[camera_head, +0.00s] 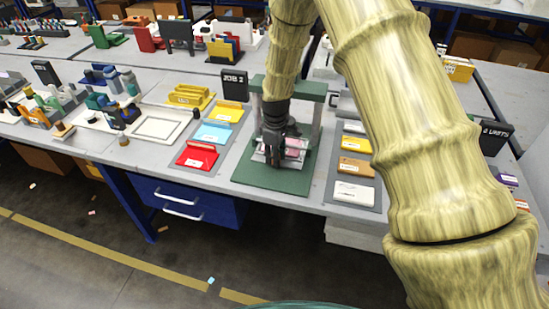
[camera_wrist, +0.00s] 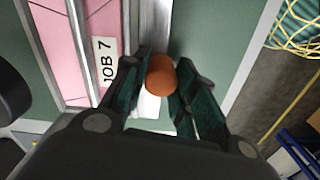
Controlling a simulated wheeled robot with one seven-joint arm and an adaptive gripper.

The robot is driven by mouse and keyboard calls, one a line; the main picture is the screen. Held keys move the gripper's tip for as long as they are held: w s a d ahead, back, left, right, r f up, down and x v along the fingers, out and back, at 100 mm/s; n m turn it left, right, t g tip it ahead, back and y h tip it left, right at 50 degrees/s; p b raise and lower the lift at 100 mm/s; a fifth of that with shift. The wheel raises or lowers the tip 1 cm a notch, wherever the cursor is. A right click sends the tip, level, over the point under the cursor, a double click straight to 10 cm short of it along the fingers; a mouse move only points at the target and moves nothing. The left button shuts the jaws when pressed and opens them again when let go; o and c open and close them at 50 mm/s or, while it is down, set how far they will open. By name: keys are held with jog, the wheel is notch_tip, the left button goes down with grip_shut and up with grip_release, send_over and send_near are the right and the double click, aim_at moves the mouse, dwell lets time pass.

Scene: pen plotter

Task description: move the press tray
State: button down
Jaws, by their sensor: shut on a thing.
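The press tray (camera_head: 264,158) sits low in the green press (camera_head: 258,178), with a pink insert showing. In the wrist view the tray (camera_wrist: 148,40) has a grey metal edge and pink panels (camera_wrist: 70,55) labelled "JOB 7". A rounded orange-brown knob (camera_wrist: 160,75) stands out from that edge. My gripper (camera_head: 275,156) reaches down at the front of the press. In the wrist view, my gripper (camera_wrist: 164,72) has one finger on each side of the knob and is shut on it. The fingers hide part of the tray in the head view.
Red, blue and yellow trays lie left of the press, beside a "JOB 2" sign (camera_head: 234,82). A rack with white, orange and yellow trays (camera_head: 354,192) stands close on the right. The press posts (camera_head: 316,125) flank my gripper. The bench's front edge is near.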

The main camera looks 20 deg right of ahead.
jog(key=c, duration=1.1)
grip_release()
jog(key=shift+c, duration=0.2)
